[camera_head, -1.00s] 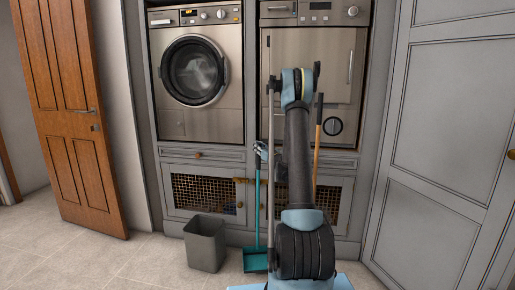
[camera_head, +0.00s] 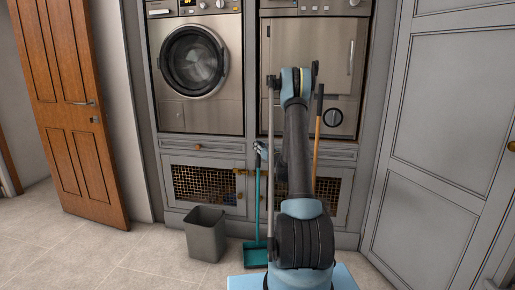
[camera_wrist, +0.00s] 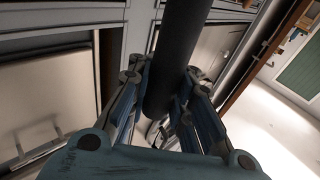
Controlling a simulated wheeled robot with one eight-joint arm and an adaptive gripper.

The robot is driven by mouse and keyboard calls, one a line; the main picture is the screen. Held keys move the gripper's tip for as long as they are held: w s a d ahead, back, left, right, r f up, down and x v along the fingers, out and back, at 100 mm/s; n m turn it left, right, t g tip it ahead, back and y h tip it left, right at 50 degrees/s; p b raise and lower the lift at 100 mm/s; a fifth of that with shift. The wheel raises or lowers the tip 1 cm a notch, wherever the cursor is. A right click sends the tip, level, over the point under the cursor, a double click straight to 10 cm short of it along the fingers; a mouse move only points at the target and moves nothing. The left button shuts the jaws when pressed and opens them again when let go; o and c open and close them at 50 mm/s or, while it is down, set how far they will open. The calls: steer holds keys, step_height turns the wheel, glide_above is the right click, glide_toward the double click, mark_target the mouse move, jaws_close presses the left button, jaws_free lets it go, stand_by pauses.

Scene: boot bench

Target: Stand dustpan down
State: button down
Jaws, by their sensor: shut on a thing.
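The teal dustpan (camera_head: 256,256) is upright on its long teal handle, with its pan low at the foot of the cabinet, right of the grey bin. I cannot tell whether the pan touches the floor. My gripper (camera_head: 260,149) is at the top of this handle, mostly beside my dark arm. In the wrist view my gripper (camera_wrist: 165,85) is closed around a dark round handle (camera_wrist: 180,35) that runs up out of the frame.
The grey bin (camera_head: 205,234) stands left of the dustpan. A wooden-handled tool with a dark grip (camera_head: 318,105) leans behind my arm. The washing machine (camera_head: 193,62) and grey cabinet are behind. The tiled floor (camera_head: 110,255) at left is clear.

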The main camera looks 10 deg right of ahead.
steer(key=shift+f, duration=0.6)
stand_by(0.7)
steer(key=c, duration=1.3)
jaws_free()
steer(key=shift+c, duration=0.2)
steer(key=shift+s, duration=0.1)
steer(key=v, duration=0.7)
steer(key=shift+s+d+f, duration=0.1)
steer(key=shift+s, duration=0.05)
